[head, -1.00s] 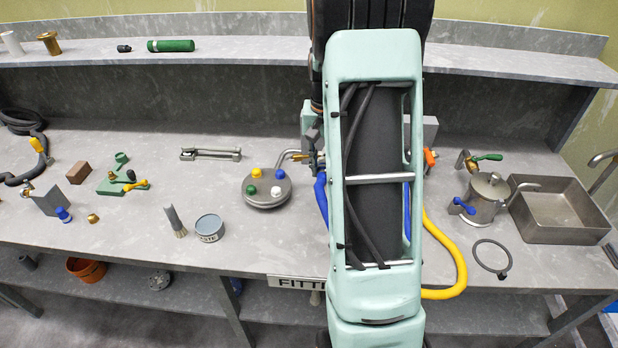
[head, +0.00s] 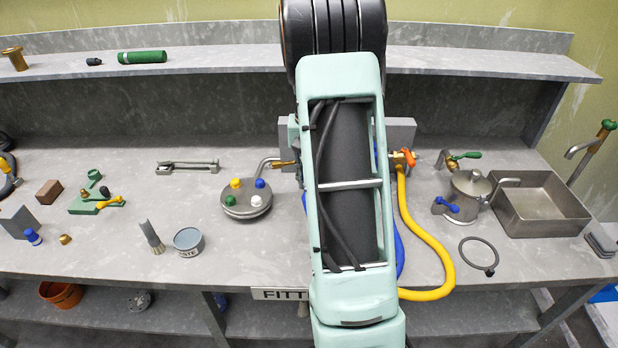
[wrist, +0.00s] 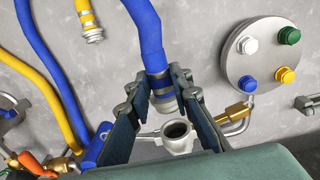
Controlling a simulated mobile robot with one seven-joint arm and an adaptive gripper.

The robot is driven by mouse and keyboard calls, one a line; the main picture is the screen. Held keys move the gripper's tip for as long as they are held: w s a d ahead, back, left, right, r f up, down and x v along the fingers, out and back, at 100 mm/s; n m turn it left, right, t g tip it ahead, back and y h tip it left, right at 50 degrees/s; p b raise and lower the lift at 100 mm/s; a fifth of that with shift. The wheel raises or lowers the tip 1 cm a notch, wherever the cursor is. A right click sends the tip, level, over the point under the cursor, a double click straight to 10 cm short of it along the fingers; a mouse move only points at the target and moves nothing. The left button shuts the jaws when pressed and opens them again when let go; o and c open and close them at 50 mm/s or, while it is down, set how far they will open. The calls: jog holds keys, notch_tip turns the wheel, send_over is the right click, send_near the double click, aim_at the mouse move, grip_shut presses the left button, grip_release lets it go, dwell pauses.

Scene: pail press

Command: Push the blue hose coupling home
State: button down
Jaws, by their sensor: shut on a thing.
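The blue hose (wrist: 143,32) ends in a pale metal blue hose coupling (wrist: 164,102) with a ribbed collar. My gripper (wrist: 165,92) is shut on this coupling, one finger on each side, in the wrist view. A round grey metal port (wrist: 178,132) with a dark open bore lies just below the coupling's end in that view; they look apart, but I cannot judge the gap. In the head view my arm hides the gripper, the coupling and the port; part of the blue hose (head: 399,252) shows beside the arm.
A round plate with coloured caps (head: 247,207) stands left of my arm; a brass fitting (wrist: 238,111) on a bent pipe is near the port. A yellow hose (head: 437,245) loops right of the arm from a valve with an orange handle (head: 408,158). A lidded pot (head: 468,190) and basin (head: 540,217) stand farther right.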

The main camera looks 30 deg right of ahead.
jog(key=shift+w+d+p, duration=0.3)
jog(key=shift+w+d, duration=0.15)
jog(key=shift+w, duration=0.25)
jog(key=shift+w+d+p, duration=0.3)
jog(key=shift+w+d, duration=0.15)
jog(key=shift+w, duration=0.2)
jog(key=shift+w+d, duration=0.1)
jog(key=shift+w, duration=0.05)
dwell(0.3)
jog(key=shift+w+d+p, duration=0.45)
jog(key=shift+w+d, duration=0.05)
jog(key=shift+w, duration=0.2)
jog(key=shift+w+d, duration=0.1)
jog(key=c, duration=1.7)
grip_release()
jog(key=shift+o, duration=0.2)
notch_tip(320, 180, up, 12)
